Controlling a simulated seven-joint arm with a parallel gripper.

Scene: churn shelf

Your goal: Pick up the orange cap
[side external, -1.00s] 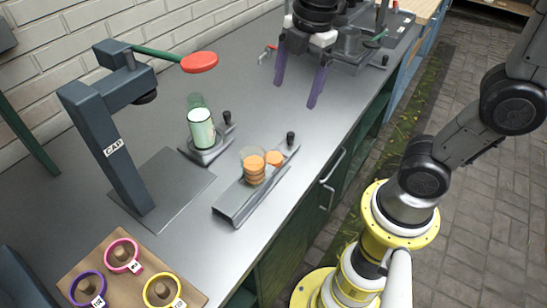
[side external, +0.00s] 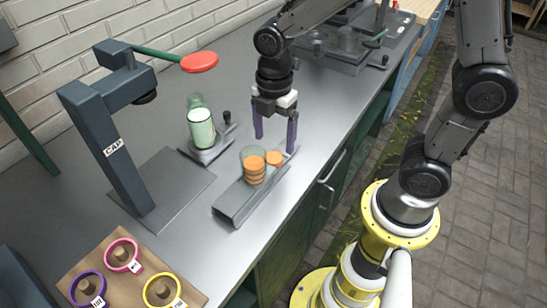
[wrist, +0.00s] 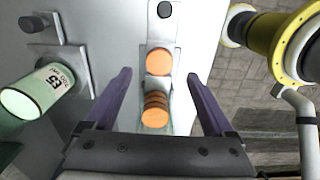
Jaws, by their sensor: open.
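A single orange cap (side external: 274,158) lies on the metal chute, beside a clear tube holding a stack of several orange caps (side external: 254,173). In the wrist view the single cap (wrist: 159,61) lies between and beyond my fingertips, with the stack (wrist: 155,108) nearer to the gripper body. My gripper (side external: 275,143) points down just above the single cap, its two purple fingers spread to either side of it. In the wrist view my gripper (wrist: 160,75) is open, with nothing held.
A green-white jar (side external: 201,130) stands in a holder left of the chute (side external: 236,207). The dark press marked CAP (side external: 112,140) with a red-ended lever (side external: 199,62) stands further left. A wooden board (side external: 128,287) with coloured rings is at the front left.

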